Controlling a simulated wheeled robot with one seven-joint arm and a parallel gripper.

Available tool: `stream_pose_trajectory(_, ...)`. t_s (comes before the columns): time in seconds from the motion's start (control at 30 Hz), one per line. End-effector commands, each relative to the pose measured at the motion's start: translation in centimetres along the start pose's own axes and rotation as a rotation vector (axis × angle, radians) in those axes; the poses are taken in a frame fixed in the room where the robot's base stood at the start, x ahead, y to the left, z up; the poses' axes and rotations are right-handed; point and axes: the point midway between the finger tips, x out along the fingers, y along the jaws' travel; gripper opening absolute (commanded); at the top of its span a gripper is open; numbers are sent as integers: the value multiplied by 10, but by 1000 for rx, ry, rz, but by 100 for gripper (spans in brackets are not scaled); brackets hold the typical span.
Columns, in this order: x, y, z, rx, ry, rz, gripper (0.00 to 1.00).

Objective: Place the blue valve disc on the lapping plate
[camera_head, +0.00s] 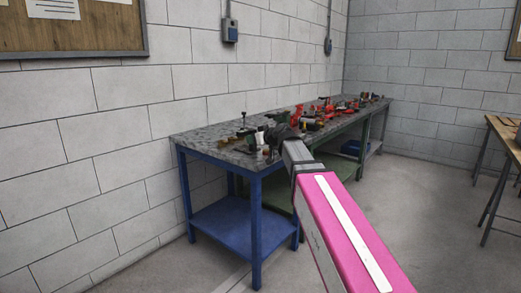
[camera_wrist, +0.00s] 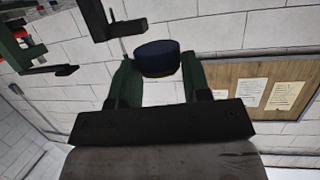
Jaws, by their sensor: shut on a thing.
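The blue valve disc (camera_wrist: 158,58) is a short, dark blue cylinder in the wrist view. My gripper (camera_wrist: 159,68) is shut on it, with one green finger on each side. In the head view my gripper (camera_head: 272,138) is at the near end of the workbench, partly hidden by my arm, and the disc cannot be made out there. I cannot pick out the lapping plate for sure in either view.
The workbench has a mottled grey top (camera_head: 205,137) and blue legs, with several red, green and black parts (camera_head: 325,112) along it. A black bracket-like thing (camera_wrist: 118,25) is close to the disc in the wrist view. A wooden table (camera_head: 505,135) stands at the right.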

Motion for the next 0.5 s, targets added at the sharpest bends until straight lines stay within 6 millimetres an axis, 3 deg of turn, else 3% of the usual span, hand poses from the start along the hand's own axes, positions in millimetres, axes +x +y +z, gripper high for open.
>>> stream_pose_trajectory(0.2, -41, 84, 12, 86, 2, 293, 14)
stream_pose_trajectory(0.5, -96, 163, 14, 175, 3, 581, 14)
